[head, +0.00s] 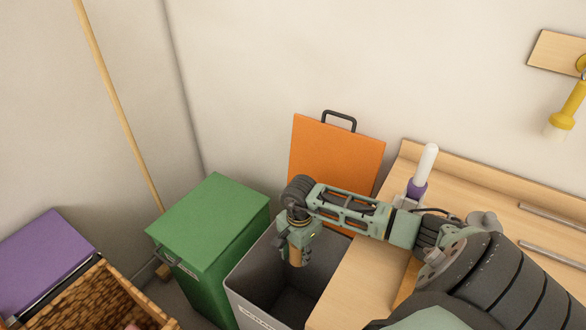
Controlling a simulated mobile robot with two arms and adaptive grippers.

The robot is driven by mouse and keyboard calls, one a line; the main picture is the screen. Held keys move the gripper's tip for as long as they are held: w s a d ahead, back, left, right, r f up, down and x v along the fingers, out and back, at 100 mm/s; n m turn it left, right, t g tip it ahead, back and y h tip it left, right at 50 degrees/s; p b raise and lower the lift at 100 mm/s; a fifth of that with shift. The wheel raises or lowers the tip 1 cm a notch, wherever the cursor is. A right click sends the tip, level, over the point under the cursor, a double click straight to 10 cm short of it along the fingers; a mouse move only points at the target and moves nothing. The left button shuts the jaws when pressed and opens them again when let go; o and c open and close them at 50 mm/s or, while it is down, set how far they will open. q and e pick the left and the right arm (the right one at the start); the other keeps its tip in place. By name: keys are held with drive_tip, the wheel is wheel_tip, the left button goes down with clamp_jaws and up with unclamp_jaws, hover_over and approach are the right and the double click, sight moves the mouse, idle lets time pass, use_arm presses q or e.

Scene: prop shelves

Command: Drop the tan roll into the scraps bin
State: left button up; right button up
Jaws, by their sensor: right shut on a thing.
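My right gripper (297,243) points down over the mouth of an open grey bin (244,296). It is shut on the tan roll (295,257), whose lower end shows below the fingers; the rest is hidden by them. The bin's orange lid (330,150) stands raised at the back, with a dark handle on top. The inside of the bin looks dark and empty where I can see it. A white label is on its front, too small to read. My left gripper is out of view.
A green bin (208,222) with its lid shut stands left of the grey bin. A purple lid (45,262) and a wicker basket (98,300) are at lower left. A wooden bench (365,270) with a white-and-purple bottle (422,175) borders the right. A pole (118,105) leans behind.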

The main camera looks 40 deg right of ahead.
drive_tip(key=o, duration=1.4)
drive_tip(key=shift+c, duration=0.2)
wheel_tip(320, 180, up, 12)
